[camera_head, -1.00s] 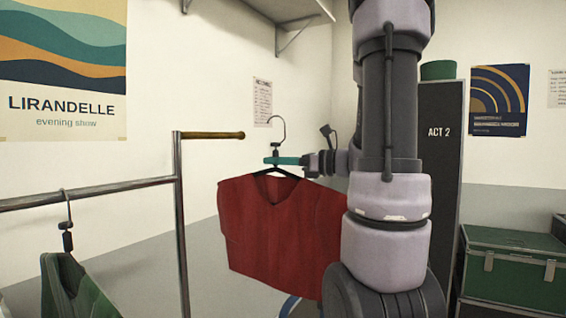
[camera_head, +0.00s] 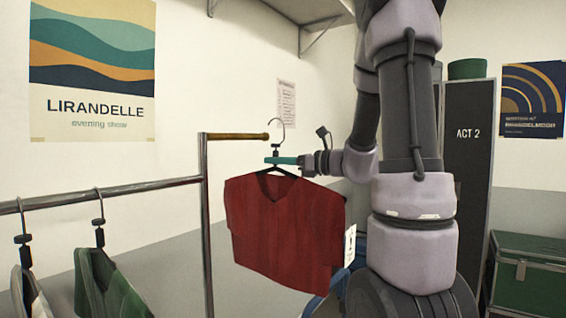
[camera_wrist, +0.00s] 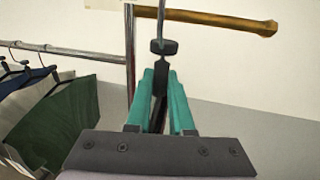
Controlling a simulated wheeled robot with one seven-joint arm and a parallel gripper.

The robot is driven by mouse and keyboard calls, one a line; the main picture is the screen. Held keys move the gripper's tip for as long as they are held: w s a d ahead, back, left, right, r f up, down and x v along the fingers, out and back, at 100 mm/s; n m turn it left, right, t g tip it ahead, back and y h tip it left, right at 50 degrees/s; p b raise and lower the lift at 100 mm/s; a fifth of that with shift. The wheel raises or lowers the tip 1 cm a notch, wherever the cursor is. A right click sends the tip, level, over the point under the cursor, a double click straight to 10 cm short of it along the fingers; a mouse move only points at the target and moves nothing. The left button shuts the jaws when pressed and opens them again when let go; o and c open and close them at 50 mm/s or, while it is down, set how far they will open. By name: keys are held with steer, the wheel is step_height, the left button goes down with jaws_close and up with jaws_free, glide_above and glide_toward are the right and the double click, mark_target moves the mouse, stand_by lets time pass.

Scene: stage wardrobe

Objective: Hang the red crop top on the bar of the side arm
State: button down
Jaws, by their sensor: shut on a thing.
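The red crop top (camera_head: 284,225) hangs on a black hanger (camera_head: 272,170) with a metal hook. My gripper (camera_head: 279,161) is shut on the hanger just below its hook, and the top hangs clear beneath. In the wrist view the teal fingers (camera_wrist: 163,105) close around the dark hanger neck (camera_wrist: 163,48). The side arm's brass-coloured bar (camera_head: 238,136) sticks out to the right from the top of the rail's upright post. The hanger hook (camera_head: 277,132) is beside the bar's knobbed right end in the head view; I cannot tell the depth between them.
The metal clothes rail (camera_head: 110,190) runs left from the post (camera_head: 206,230). A green garment (camera_head: 115,285) and others hang on it. A dark "ACT 2" case (camera_head: 467,150) and a green trunk (camera_head: 525,275) stand at the right. A wall shelf (camera_head: 300,12) is above.

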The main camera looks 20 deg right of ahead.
steer(key=shift+w+d+x, duration=0.25)
steer(key=shift+x, duration=1.5)
steer(key=shift+w+d+x, duration=0.25)
steer(key=shift+x, duration=1.5)
steer(key=shift+w+d+x, duration=0.2)
steer(key=shift+w+x, duration=0.1)
steer(key=shift+x, duration=1.45)
steer(key=shift+w+a, duration=0.15)
steer(key=shift+w, duration=0.1)
steer(key=shift+w+d+x, duration=0.15)
steer(key=shift+x, duration=0.95)
steer(key=shift+w+d+x, duration=0.15)
steer(key=shift+x, duration=1)
steer(key=shift+w+d+x, duration=0.1)
steer(key=shift+w+x, duration=0.05)
steer(key=shift+x, duration=0.95)
steer(key=shift+f, duration=1.35)
steer(key=c, duration=0.7)
jaws_free()
